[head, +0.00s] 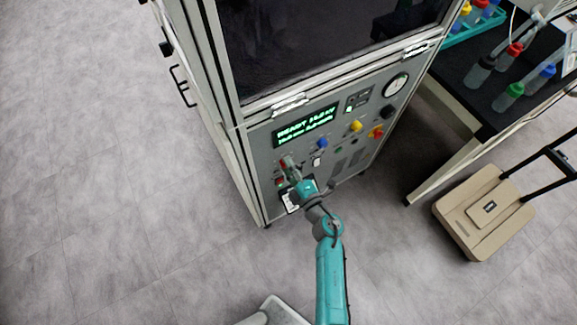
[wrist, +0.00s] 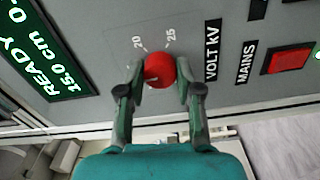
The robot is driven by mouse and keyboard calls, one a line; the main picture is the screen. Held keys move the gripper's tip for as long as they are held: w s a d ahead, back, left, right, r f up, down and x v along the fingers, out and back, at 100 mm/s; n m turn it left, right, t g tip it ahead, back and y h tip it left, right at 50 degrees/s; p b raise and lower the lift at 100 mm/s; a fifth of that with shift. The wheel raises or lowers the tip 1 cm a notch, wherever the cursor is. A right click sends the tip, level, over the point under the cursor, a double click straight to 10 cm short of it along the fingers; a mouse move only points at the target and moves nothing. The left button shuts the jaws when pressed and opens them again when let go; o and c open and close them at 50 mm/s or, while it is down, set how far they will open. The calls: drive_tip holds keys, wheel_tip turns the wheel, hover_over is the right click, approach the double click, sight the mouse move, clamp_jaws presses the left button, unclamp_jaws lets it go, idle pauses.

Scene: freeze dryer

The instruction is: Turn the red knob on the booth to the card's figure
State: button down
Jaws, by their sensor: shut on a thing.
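The red knob (wrist: 160,71) sits on the grey booth panel, beside the label "VOLT kV". The figures 20 and 25 show on the scale above it in the wrist view; the rest of the scale is hidden or too faint. My gripper (wrist: 160,66) is shut on the knob, one finger on each side. In the head view my gripper (head: 290,168) is at the lower left of the booth panel and largely covers the knob. A white card-like sheet (head: 291,201) shows below, partly behind my arm; its figure is not legible.
A red MAINS switch (wrist: 291,60) is close to the knob. A green-lit display (head: 306,126) reads READY. Blue (head: 322,143) and yellow (head: 356,126) knobs and a gauge (head: 396,85) lie to the right. A table with bottles (head: 508,97) and a beige case (head: 487,208) stand right.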

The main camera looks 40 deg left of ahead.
drive_tip(key=m, duration=2.4)
drive_tip(key=shift+f, duration=0.1)
drive_tip(key=shift+m, duration=0.3)
drive_tip(key=c, duration=0.8)
unclamp_jaws()
drive_tip(key=shift+o, duration=0.2)
drive_tip(key=v, duration=1.2)
